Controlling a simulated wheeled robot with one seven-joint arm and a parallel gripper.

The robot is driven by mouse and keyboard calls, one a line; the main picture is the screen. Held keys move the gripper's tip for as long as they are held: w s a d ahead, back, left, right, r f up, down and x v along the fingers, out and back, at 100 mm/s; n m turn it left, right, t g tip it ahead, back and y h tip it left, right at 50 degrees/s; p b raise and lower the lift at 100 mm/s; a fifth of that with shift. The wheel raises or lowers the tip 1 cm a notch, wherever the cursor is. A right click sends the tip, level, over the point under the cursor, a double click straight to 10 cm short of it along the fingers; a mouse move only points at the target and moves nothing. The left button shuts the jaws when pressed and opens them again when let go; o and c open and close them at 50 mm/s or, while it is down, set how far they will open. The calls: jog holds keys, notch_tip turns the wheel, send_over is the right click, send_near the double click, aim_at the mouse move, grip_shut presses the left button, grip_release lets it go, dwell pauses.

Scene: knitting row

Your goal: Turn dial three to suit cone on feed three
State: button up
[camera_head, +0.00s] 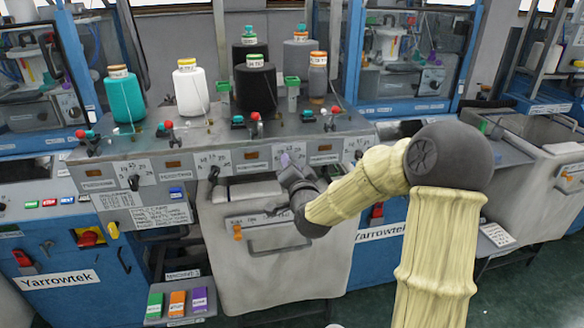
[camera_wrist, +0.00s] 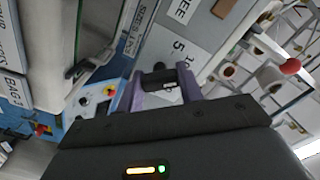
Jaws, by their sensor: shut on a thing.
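My gripper (camera_head: 287,161) is at the panel front, at the third scale plate (camera_head: 303,151) from the left. In the wrist view its purple fingers (camera_wrist: 163,88) are shut on a small black dial (camera_wrist: 160,77), beside a white plate (camera_wrist: 178,50) with a "5" and a label ending in "EE" (camera_wrist: 184,10). The dial's pointer setting cannot be read. In the head view the gripper hides this dial. A large black cone (camera_head: 255,88) with a green-banded top stands third in the front row; its label is too small to read.
Other dials (camera_head: 133,182) sit left along the panel. A grey bin (camera_head: 270,265) stands below.

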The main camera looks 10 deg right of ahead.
jog(key=o, duration=1)
jog(key=shift+d, duration=0.1)
jog(key=shift+s+b, duration=5.7)
jog(key=shift+s, duration=3)
jog(key=shift+f, duration=0.1)
